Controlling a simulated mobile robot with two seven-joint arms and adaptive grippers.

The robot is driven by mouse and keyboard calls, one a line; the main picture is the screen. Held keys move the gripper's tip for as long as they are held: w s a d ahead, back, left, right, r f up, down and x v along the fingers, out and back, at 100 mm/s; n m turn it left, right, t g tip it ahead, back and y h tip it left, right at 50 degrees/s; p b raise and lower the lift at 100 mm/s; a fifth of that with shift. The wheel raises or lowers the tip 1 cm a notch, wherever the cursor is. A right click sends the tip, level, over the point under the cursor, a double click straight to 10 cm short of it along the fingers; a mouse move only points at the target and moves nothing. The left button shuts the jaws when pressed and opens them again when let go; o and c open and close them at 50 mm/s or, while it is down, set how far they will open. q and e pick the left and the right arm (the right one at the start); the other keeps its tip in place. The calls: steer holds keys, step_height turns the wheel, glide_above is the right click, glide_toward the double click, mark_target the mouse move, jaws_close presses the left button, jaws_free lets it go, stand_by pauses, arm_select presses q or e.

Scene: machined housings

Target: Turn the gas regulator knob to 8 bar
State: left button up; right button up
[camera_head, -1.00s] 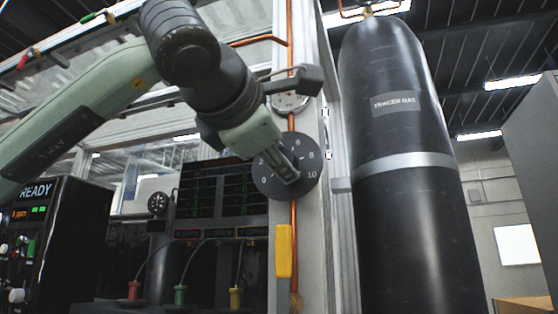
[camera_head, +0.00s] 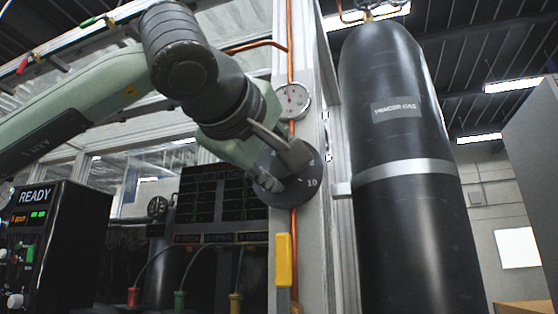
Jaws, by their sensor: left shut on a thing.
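The regulator knob's round dark dial (camera_head: 306,191) is mounted on the pale upright post. The number 10 shows at its right edge; most of the other numbers are hidden behind my gripper. My left gripper (camera_head: 289,164) comes in from the upper left and is shut on the knob at the middle of the dial. The knob's grip and pointer are hidden, so I cannot read the setting. A round white gauge (camera_head: 292,101) sits just above on the copper pipe. Its needle points roughly upward, but its scale is too small to read. My right gripper is out of view.
A yellow lever handle (camera_head: 284,260) hangs below the dial. A large black gas cylinder (camera_head: 405,240) stands close on the right. A black box reading READY (camera_head: 55,245) and a dark display panel (camera_head: 212,205) stand to the left.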

arm_select(q)
steer(key=m+p, duration=0.1)
steer(key=m, duration=0.3)
steer(key=shift+m, duration=0.3)
steer(key=m+p, duration=0.1)
steer(key=m, duration=0.3)
steer(key=shift+m, duration=0.3)
steer(key=m+p, duration=0.2)
steer(key=m, duration=0.2)
steer(key=shift+f+m+p, duration=0.1)
steer(key=shift+m+p, duration=0.2)
steer(key=shift+m, duration=1.1)
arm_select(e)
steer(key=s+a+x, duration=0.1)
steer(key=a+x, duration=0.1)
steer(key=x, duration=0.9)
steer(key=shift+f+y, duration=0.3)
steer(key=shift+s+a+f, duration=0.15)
arm_select(q)
steer(key=o, duration=1.2)
steer(key=shift+c, duration=0.2)
